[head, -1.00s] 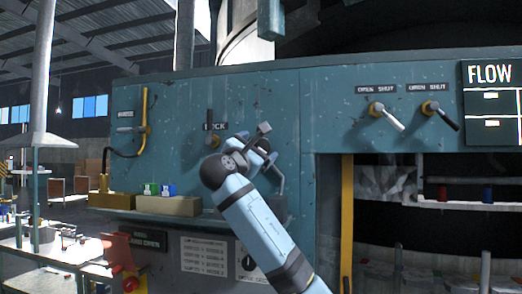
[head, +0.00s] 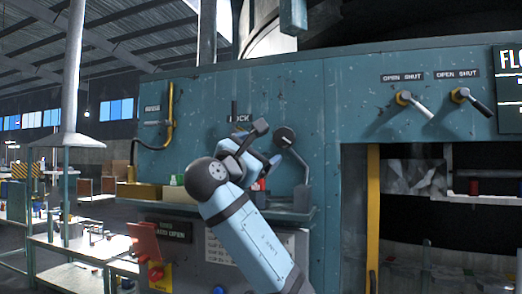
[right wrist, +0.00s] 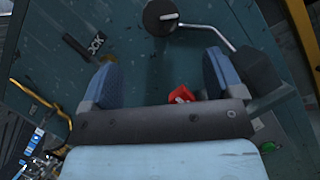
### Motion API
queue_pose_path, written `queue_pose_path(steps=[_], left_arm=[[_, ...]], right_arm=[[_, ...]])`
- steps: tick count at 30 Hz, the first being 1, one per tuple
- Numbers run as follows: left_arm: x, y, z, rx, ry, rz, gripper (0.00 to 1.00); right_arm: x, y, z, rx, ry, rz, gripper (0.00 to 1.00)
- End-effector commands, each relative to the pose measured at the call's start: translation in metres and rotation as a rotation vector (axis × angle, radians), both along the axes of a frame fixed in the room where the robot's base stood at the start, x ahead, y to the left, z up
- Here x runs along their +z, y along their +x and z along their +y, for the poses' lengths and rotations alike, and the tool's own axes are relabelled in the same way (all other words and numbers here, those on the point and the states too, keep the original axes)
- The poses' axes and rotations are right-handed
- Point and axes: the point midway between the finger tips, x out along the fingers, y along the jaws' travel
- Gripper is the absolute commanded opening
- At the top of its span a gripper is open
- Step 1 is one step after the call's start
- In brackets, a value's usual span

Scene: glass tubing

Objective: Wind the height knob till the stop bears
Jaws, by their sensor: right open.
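I cannot pick out a thing marked as a height knob. A crank (head: 286,138) with a round dark hub and a bent pale arm is on the teal panel (head: 340,100); its dark grip hangs low. In the right wrist view the crank's hub (right wrist: 160,14) is top centre, and its arm runs right to the dark grip (right wrist: 260,72), beyond the right finger. My right gripper (head: 268,143) is open, before the panel just left of the crank. Its blue fingertips (right wrist: 160,68) have nothing between them that I see held. My left gripper is out of view.
A LOCK handle (right wrist: 75,45) is left of the fingers. Two OPEN SHUT levers (head: 412,103) are at the panel's right. A shelf (head: 285,212) with boxes and a red item (right wrist: 182,95) lies below. A yellow post (head: 373,220) stands beside the dark opening.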

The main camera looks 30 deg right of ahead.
Motion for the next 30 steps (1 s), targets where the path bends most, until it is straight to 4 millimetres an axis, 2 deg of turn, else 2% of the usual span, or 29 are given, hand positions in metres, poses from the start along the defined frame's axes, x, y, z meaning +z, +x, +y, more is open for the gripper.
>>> queue_pose_path(steps=[9, 16, 20, 30], left_arm=[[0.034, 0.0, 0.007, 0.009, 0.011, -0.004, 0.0], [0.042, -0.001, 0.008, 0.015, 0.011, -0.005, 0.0], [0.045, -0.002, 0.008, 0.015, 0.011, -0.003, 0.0], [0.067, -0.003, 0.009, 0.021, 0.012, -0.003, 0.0]], right_arm=[[-0.004, -0.012, -0.012, 0.021, -0.278, 0.352, 0.86], [-0.006, -0.018, -0.021, 0.0, -0.397, 0.463, 0.86], [0.001, -0.008, -0.033, -0.003, -0.398, 0.466, 0.86], [0.03, 0.035, -0.084, -0.003, -0.396, 0.465, 0.86]])
